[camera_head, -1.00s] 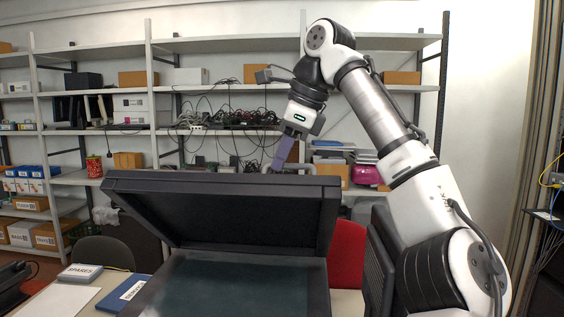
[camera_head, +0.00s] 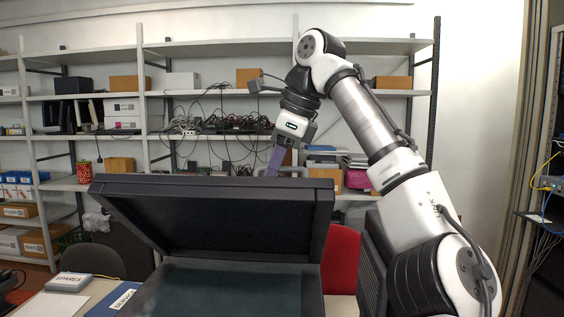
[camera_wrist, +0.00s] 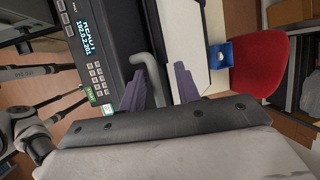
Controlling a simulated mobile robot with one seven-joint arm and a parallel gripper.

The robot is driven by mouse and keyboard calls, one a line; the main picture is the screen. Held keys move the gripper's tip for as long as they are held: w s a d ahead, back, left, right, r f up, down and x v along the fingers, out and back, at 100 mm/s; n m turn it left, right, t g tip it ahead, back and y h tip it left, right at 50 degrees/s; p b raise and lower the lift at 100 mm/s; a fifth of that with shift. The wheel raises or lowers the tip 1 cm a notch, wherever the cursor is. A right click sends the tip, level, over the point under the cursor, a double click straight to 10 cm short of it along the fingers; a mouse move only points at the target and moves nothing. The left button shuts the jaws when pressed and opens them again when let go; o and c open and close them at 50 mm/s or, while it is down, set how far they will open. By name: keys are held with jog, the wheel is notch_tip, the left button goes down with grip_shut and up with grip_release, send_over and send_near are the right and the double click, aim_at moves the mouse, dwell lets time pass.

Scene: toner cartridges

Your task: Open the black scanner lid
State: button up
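The black scanner lid (camera_head: 225,218) is raised at a slant above the dark glass bed of the scanner (camera_head: 225,288) in the head view. My gripper (camera_head: 275,162) points down behind the lid's upper edge, its fingertips hidden there. In the wrist view, my gripper (camera_wrist: 159,68) has two purple fingers standing apart. A bent grey handle (camera_wrist: 149,68) lies in the gap between them; I cannot tell whether either finger touches it. A control panel (camera_wrist: 90,60) with a lit display and keypad is to the left of the fingers.
A red chair (camera_head: 341,258) stands behind the scanner to the right. A white box marked SPARES (camera_head: 68,282) and a blue folder (camera_head: 112,299) lie on the table at left. Loaded shelves (camera_head: 220,95) line the back wall.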

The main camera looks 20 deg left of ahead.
jog(key=shift+w+d+r, duration=0.1)
jog(key=shift+d+r, duration=0.1)
jog(key=shift+r, duration=0.2)
jog(key=shift+s+d+r, duration=0.2)
jog(key=shift+d+r, duration=0.7)
jog(key=shift+r, duration=0.1)
send_near(332, 180)
jog(key=x, duration=0.5)
